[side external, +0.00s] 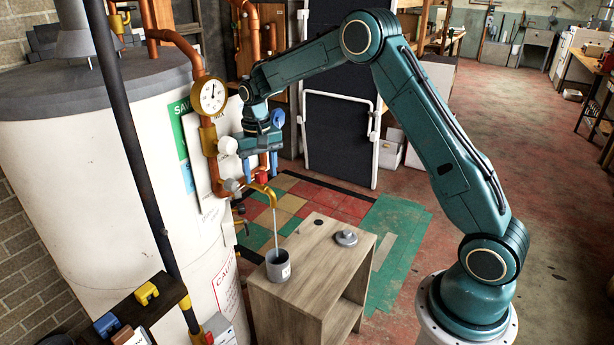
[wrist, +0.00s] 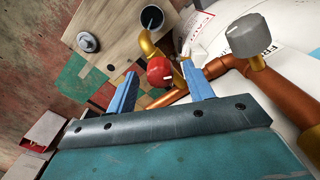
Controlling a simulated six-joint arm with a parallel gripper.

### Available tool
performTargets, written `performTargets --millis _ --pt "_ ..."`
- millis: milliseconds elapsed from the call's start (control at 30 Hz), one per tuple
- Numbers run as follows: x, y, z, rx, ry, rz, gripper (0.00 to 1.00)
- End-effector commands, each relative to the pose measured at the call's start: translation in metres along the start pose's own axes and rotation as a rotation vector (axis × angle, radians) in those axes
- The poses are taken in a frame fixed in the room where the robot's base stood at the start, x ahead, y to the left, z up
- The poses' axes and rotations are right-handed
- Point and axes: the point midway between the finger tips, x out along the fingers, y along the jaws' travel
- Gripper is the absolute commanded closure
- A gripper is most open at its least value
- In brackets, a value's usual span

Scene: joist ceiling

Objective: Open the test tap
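The test tap has a red knob (side external: 262,177) and a yellow brass spout (side external: 268,190) on the copper pipe beside the white tank. A thin pale stream runs from the spout down to a grey cup (side external: 278,268) on the wooden stand. My gripper (side external: 259,164) is just above the red knob with its blue fingers apart. In the wrist view the red knob (wrist: 160,72) appears between the two open fingers, with no clear contact. The cup (wrist: 152,18) there shows bluish liquid inside.
The white tank (side external: 90,180) stands at left. A grey lid-like disc (side external: 345,238) lies on the wooden stand (side external: 318,250). Floor to the right is open.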

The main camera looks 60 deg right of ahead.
Motion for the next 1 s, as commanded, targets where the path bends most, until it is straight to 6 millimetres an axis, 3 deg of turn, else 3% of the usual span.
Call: performTargets --millis 467,667,1000 --pt "-0.01 0.0 -0.001 0.001 0.002 -0.001 0.48" --pt "-0.034 0.0 -0.001 0.001 0.004 -0.001 0.48" --pt "-0.092 0.0 -0.001 0.0 0.004 -0.001 0.48"
